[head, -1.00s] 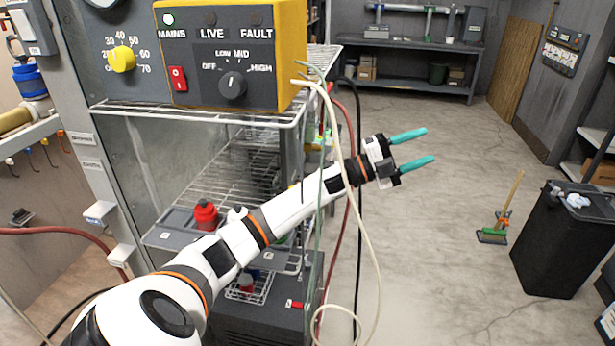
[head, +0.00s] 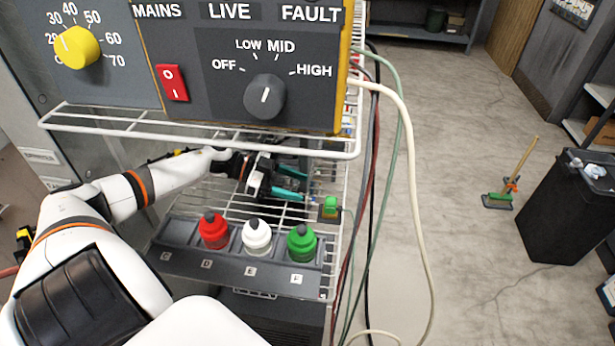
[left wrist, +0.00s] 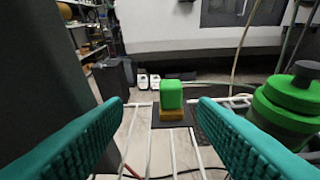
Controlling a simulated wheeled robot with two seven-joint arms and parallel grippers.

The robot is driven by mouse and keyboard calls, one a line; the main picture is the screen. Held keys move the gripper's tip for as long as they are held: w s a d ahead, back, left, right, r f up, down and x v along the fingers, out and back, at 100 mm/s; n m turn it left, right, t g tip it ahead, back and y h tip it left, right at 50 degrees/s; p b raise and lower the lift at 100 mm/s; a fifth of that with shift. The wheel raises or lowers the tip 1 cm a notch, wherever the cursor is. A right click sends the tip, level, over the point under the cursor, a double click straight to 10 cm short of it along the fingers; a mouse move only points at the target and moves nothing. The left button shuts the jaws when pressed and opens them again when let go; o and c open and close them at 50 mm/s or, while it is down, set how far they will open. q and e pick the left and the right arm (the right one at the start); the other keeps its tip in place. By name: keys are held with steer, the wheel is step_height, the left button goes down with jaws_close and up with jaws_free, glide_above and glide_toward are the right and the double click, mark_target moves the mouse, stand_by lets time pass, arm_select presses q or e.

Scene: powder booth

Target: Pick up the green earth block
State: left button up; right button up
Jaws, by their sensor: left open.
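The green earth block (head: 330,204) is small and bright green, with a yellowish-brown lower part. It sits on a small dark plate at the right end of the wire shelf. In the left wrist view the block (left wrist: 171,95) is straight ahead, centred between the fingers and beyond their tips. My left gripper (head: 291,184) is over the wire shelf, left of the block and apart from it. Its teal fingers are open and empty; they also show in the left wrist view (left wrist: 162,106). My right gripper is not in view.
A grey rack (head: 185,262) in front holds red (head: 213,230), white (head: 256,236) and green (head: 302,242) bottles. The control box (head: 230,60) stands on the wire shelf above my gripper. Hoses (head: 412,200) hang just right of the shelf. A black bin (head: 565,215) stands on the floor.

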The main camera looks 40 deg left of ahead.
mark_target(330, 200)
arm_select(q)
steer(key=shift+s+a+f+n, duration=0.2)
steer(key=shift+s+a+n, duration=0.05)
steer(key=shift+a+n, duration=0.05)
steer(key=d, duration=0.2)
steer(key=w+d+p, duration=0.1)
steer(key=d, duration=0.1)
steer(key=shift+w+d, duration=0.15)
steer(key=shift+d, duration=0.2)
steer(key=shift+w+d+f+p, duration=0.55)
steer(key=shift+w+d+f, duration=0.1)
steer(key=shift+d, duration=0.1)
steer(key=shift+w+f, duration=0.1)
steer(key=shift+f, duration=0.1)
steer(key=d+p, duration=0.1)
steer(key=w+d+p, duration=0.1)
steer(key=shift+w+d, duration=0.2)
steer(key=shift+d, duration=0.2)
steer(key=shift+f+x, duration=0.25)
steer(key=shift+x, duration=0.8)
steer(key=shift+f, duration=0.1)
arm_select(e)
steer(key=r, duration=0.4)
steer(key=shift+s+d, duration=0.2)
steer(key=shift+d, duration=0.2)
arm_select(q)
steer(key=c, duration=1)
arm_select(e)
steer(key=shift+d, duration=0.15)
